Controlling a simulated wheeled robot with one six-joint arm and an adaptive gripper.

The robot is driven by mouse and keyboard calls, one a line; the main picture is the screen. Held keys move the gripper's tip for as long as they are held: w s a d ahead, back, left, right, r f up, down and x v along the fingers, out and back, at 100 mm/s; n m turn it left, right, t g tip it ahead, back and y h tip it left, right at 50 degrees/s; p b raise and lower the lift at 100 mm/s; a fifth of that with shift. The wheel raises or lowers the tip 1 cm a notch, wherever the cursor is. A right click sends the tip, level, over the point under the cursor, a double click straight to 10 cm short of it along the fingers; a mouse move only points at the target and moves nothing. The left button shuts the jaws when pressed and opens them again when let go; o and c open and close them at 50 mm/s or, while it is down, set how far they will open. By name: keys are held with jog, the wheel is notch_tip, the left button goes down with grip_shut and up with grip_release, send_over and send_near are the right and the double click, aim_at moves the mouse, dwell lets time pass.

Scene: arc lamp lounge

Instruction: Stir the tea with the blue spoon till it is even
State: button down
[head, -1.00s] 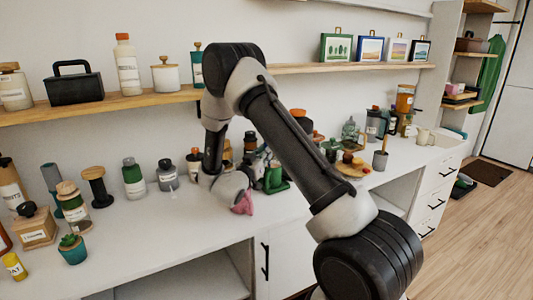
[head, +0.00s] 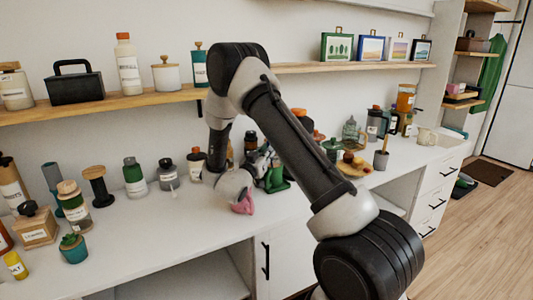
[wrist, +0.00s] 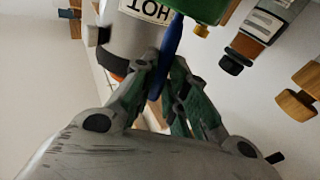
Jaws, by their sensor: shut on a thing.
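My gripper (wrist: 160,78) is shut on the blue spoon (wrist: 169,42), whose slim blue handle runs between the fingers in the wrist view. In the head view my gripper is low over the white counter, and its fingers and the spoon are hard to make out. A light grey container labelled HOT (wrist: 128,35) appears upside down in the wrist view, close beside the spoon. The tea itself is not visible, and I cannot tell where the spoon's bowl end is. A pink object (head: 243,205) shows just below my gripper in the head view.
The white counter (head: 190,225) is clear at the front. Several jars stand left of my gripper, including a green-and-white one (head: 133,178). A green object (head: 277,180) stands just right of it. A wooden shelf (head: 310,67) runs above.

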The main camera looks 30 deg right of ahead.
jog(key=shift+r, duration=0.15)
notch_tip(320, 180, up, 7)
jog(key=shift+r, duration=0.15)
dwell(0.5)
dwell(0.5)
jog(key=shift+r, duration=2.5)
